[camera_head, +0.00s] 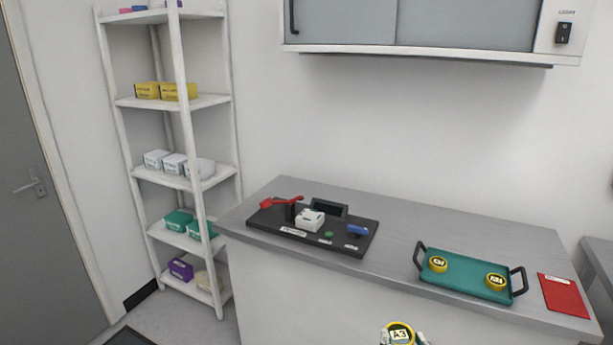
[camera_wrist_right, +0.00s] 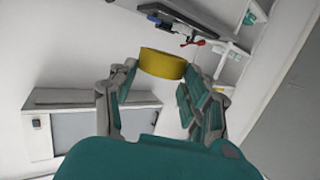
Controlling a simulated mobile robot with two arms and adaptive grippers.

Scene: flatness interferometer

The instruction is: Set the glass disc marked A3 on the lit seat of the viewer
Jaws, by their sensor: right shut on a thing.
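The yellow-rimmed disc marked A3 (camera_head: 399,334) shows at the bottom edge of the head view. My right gripper (camera_head: 402,340) is shut on it, with only the fingertips in view there. In the right wrist view the disc's yellow side (camera_wrist_right: 162,63) sits between the two fingers (camera_wrist_right: 160,82). The viewer (camera_head: 268,219) is a black base on the grey bench, with a white block (camera_head: 310,219), a red lever (camera_head: 282,202), a green button (camera_head: 328,235) and a blue handle (camera_head: 357,231). I cannot make out a lit seat. My left gripper is not in view.
A teal tray (camera_head: 462,279) with black handles holds two similar yellow discs (camera_head: 438,264) (camera_head: 496,281) on the bench (camera_head: 400,232). A red booklet (camera_head: 562,295) lies to its right. The bench between viewer and tray is clear. A wall cabinet (camera_head: 430,22) hangs above.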

